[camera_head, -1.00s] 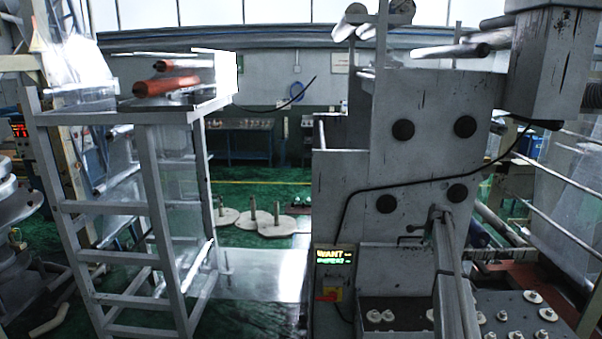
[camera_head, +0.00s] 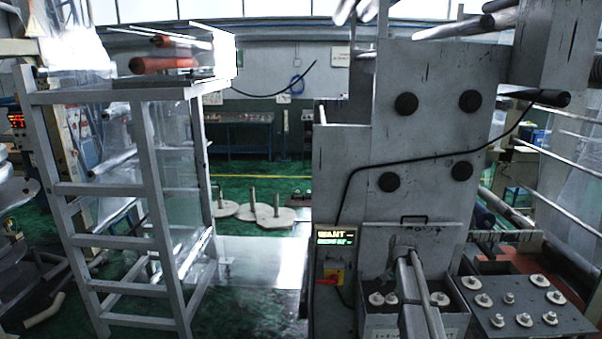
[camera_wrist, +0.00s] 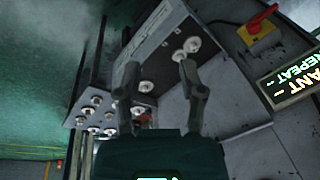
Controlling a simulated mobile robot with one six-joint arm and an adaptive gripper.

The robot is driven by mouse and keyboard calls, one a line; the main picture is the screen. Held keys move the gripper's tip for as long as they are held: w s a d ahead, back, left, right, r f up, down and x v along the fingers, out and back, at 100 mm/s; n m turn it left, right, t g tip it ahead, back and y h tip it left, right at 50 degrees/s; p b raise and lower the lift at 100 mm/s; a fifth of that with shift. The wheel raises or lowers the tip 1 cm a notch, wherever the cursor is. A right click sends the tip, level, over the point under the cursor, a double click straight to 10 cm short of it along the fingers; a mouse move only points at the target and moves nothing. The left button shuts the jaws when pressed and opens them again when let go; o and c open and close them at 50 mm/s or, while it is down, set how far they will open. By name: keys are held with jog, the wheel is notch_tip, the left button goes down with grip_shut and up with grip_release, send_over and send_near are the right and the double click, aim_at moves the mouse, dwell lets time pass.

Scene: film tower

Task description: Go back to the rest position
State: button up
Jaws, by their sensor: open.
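My gripper (camera_wrist: 158,75) shows in the wrist view with its two dark fingers spread apart. It is open, and nothing is held between the fingers. Beyond the fingers is a grey box (camera_wrist: 160,30) with white round knobs on its top. In the head view my arm stands in front of the large grey machine (camera_head: 430,80), low at the front. The gripper cannot be made out there.
A lit display panel (camera_head: 335,238) with a red switch (camera_head: 333,276) is on the machine, left of my arm. A plate with white knobs (camera_head: 500,285) lies at right. A metal step frame (camera_head: 110,190) stands at left. Green floor (camera_head: 240,180) shows between them.

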jog(key=s+a+f+n+b, duration=0.3)
jog(key=s+a+f, duration=0.1)
jog(key=s, duration=0.6)
jog(key=s+a+f+n+g+b, duration=0.1)
jog(key=s+a+f+n+b, duration=0.2)
jog(key=s, duration=0.7)
jog(key=s+a+f+n+g+b, duration=0.1)
jog(key=s+a+f+n+b, duration=0.2)
jog(key=s, duration=0.6)
jog(key=a+f+b, duration=0.2)
jog(key=a, duration=0.1)
jog(key=shift+s+a+f, duration=0.2)
jog(key=shift+s+f, duration=0.15)
jog(key=shift+s, duration=0.05)
